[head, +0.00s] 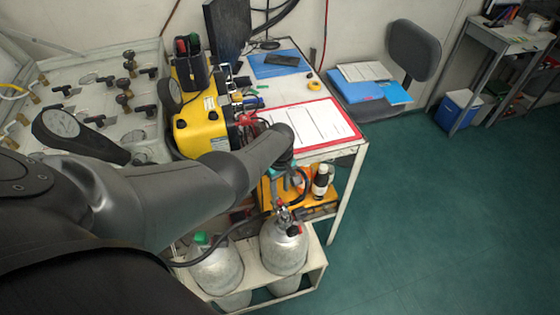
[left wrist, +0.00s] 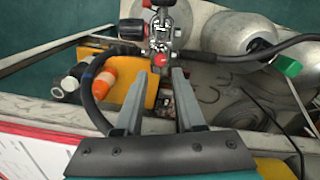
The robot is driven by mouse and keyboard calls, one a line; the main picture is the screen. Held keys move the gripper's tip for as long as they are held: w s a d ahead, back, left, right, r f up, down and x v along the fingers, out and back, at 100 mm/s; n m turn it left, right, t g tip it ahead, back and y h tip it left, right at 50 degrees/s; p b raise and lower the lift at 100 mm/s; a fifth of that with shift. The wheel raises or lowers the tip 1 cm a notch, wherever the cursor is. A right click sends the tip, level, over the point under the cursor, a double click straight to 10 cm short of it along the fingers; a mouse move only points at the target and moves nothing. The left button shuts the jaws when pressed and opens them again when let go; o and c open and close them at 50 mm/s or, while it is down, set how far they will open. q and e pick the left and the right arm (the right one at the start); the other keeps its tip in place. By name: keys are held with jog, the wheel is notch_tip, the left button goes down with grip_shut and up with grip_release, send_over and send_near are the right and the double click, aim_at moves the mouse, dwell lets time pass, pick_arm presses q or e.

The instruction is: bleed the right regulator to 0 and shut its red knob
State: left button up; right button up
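The right cylinder (head: 284,250) stands in a white rack below the table, with its regulator (head: 285,214) on top. In the left wrist view a red knob (left wrist: 158,59) on this regulator lies just beyond and between my fingertips. My left gripper (left wrist: 159,76) is open and empty, apart from the knob as far as I can tell. In the head view the left gripper (head: 283,182) reaches down above the regulator, its fingers mostly hidden. My right gripper is not in view. I cannot read a pressure.
The left cylinder (head: 217,270) has a green knob (head: 200,238) and a black hose runs between the cylinders. A yellow crate with bottles (head: 321,180) stands behind the regulator. A red-framed sheet (head: 325,128) lies on the table above. Green floor at right is clear.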

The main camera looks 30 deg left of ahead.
aim_at(280, 202)
pick_arm(q)
notch_tip(280, 202, up, 9)
jog(key=p, duration=0.5)
